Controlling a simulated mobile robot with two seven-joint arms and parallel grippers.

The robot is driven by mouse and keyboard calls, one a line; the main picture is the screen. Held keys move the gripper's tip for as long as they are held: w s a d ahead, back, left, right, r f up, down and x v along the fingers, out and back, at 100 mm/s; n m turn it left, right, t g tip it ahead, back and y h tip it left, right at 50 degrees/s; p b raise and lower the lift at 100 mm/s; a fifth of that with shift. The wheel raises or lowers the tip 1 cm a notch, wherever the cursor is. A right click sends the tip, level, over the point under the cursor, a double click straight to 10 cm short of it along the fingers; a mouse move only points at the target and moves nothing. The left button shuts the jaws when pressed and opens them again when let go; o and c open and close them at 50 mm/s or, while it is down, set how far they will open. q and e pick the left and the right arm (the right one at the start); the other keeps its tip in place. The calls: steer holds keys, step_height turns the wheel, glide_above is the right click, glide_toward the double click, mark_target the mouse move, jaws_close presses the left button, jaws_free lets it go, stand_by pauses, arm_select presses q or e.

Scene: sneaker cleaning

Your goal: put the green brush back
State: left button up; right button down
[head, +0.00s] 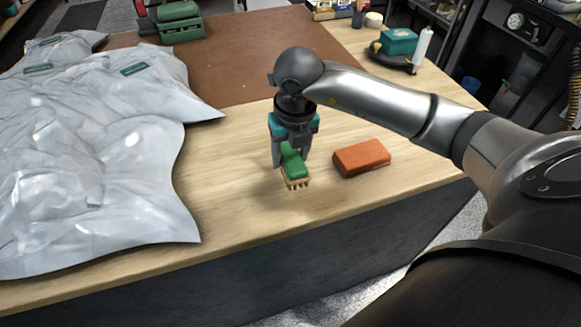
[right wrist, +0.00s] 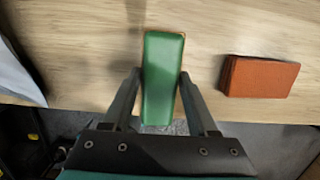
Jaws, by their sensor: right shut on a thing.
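The green brush (head: 293,162) has a green top, a tan base and bristles pointing down. My right gripper (head: 290,160) points down and is shut on the brush's sides, near the front part of the table. In the right wrist view the green brush (right wrist: 161,80) lies lengthwise between the two fingers of the right gripper (right wrist: 161,88). A shadow lies on the wood under it; I cannot tell whether the bristles touch the table. My left gripper is not in view.
An orange-red block (head: 361,158) lies just right of the brush. Grey-white plastic bags (head: 100,150) cover the left of the wooden table (head: 240,215). A brown mat (head: 235,60) lies behind. A teal box (head: 398,42) stands at the back right. Wood in front is clear.

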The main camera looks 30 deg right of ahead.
mark_target(294, 159)
steer(key=shift+f, duration=2.1)
steer(key=shift+f+b, duration=0.15)
steer(key=shift+b, duration=0.2)
steer(key=shift+c, duration=0.9)
jaws_free()
steer(key=shift+r, duration=0.35)
steer(key=r, duration=0.3)
steer(key=s+r+p, duration=0.1)
steer(key=r, duration=0.7)
steer(key=shift+s+a+r+p, duration=0.2)
steer(key=shift+s+r+p, duration=0.05)
steer(key=shift+s+p, duration=0.15)
